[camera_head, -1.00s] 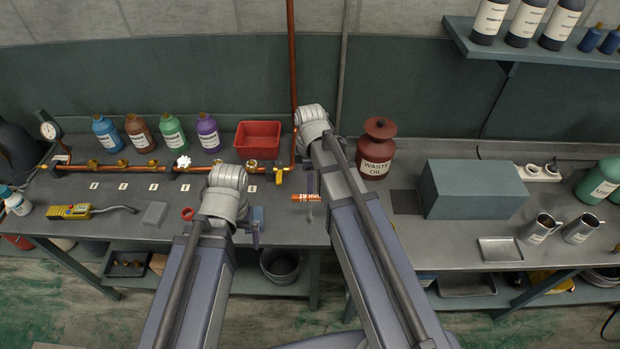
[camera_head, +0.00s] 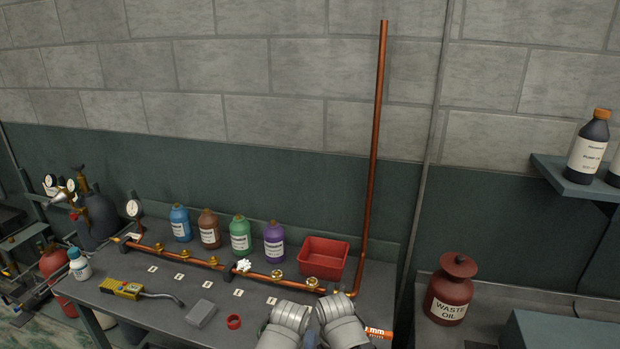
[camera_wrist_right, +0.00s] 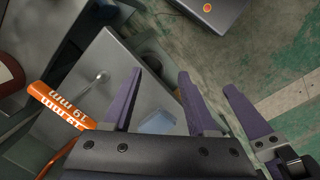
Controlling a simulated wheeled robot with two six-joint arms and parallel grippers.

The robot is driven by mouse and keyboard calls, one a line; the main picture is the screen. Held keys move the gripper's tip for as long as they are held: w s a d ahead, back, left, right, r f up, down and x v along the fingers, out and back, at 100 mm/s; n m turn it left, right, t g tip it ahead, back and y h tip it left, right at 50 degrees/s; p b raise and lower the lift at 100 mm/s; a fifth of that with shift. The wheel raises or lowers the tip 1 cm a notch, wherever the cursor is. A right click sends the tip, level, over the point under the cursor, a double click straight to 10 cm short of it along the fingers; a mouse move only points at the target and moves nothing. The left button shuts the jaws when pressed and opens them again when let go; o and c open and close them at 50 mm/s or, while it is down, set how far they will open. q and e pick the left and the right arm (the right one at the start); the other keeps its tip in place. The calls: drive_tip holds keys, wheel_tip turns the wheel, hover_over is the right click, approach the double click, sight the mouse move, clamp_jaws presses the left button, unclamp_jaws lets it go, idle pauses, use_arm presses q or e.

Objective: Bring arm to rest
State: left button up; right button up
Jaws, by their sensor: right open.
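My left wrist (camera_head: 285,325) and my right wrist (camera_head: 342,325) sit close side by side at the bottom of the head view, over the front of the bench. Their fingers are hidden there. In the right wrist view my right gripper (camera_wrist_right: 157,85) is open, its purple fingers apart with nothing held between them. Another purple finger (camera_wrist_right: 245,110) shows to their right, perhaps from my left gripper. An orange-handled tool marked 19 mm (camera_wrist_right: 62,112) lies left of the right gripper's fingers, apart from them. It also shows beside my right wrist in the head view (camera_head: 378,333).
The bench holds a copper pipe (camera_head: 200,263) with valves, several bottles, a red bin (camera_head: 324,257), a yellow detector (camera_head: 121,288), a grey block (camera_head: 201,313) and a red ring (camera_head: 233,321). A waste oil can (camera_head: 450,290) stands right. Floor shows in the right wrist view.

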drive_tip(key=shift+s+a+f+m, duration=0.3)
drive_tip(key=shift+s+m, duration=0.1)
drive_tip(key=shift+s, duration=0.1)
drive_tip(key=shift+s+a+f+m, duration=0.15)
drive_tip(key=shift+s+f+m, duration=0.15)
drive_tip(key=shift+s+m, duration=0.15)
idle(0.4)
